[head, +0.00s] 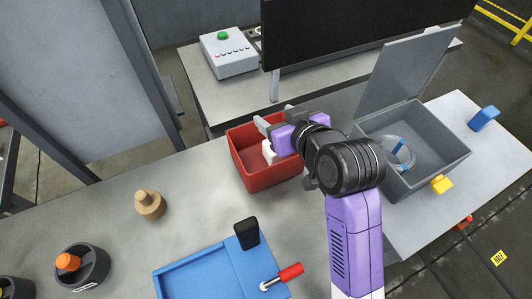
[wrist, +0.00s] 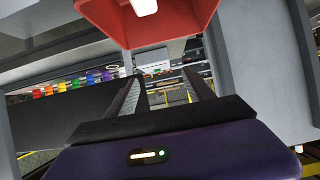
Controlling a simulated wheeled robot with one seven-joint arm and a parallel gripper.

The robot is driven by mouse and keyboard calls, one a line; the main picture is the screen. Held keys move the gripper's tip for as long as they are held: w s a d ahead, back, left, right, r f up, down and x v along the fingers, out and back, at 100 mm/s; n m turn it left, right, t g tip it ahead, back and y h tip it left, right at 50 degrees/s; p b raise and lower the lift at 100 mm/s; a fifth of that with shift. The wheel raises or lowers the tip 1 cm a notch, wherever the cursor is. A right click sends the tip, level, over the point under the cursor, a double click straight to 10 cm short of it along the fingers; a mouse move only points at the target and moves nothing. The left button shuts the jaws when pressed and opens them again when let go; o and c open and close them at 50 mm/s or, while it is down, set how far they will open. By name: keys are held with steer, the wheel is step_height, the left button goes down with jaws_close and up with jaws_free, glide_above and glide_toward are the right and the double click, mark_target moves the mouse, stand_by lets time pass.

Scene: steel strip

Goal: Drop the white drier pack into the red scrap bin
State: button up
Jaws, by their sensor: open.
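The red scrap bin (head: 250,176) stands open on the steel bench in the middle of the head view. It also fills the top of the wrist view (wrist: 150,32). The white drier pack (head: 268,152) shows inside the bin's outline, just below my gripper and partly hidden by it. In the wrist view the pack (wrist: 144,6) is cut by the top edge, against the red interior, outside my fingers. I cannot tell whether it touches the bin floor. My gripper (head: 272,122) is over the bin, its fingers apart. In the wrist view (wrist: 165,88) nothing is between them.
A grey lidded box (head: 432,150) with a coil inside stands right of the bin, lid raised. A blue tray (head: 205,275) with a red-handled tool (head: 289,273) lies in front. A wooden knob-shaped piece (head: 149,204) stands left. A dark screen (head: 350,30) is behind.

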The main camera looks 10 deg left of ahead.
steer(key=v, duration=0.7)
steer(key=shift+s+r+b, duration=0.15)
steer(key=shift+s+b, duration=0.1)
steer(key=shift+b, duration=0.2)
steer(key=shift+d, duration=0.15)
step_height(320, 180, up, 6)
steer(key=w+d+m+t, duration=0.2)
steer(key=t, duration=0.2)
steer(key=s+d+f+m+t+h, duration=0.2)
steer(key=s+d+f+t, duration=0.2)
steer(key=s+d, duration=0.35)
steer(key=s+d+f+m+g+h, duration=0.1)
steer(key=s+d+f, duration=0.2)
steer(key=s, duration=0.6)
steer(key=s+d+f+m+g+h, duration=0.1)
steer(key=s+d+f, duration=0.3)
steer(key=s, duration=0.5)
steer(key=s+d+f+g+h+b, duration=0.1)
steer(key=s+d+f, duration=0.3)
steer(key=s, duration=0.5)
steer(key=shift+s+f+m+h, duration=0.4)
steer(key=shift+f+h, duration=0.2)
steer(key=shift+h, duration=0.3)
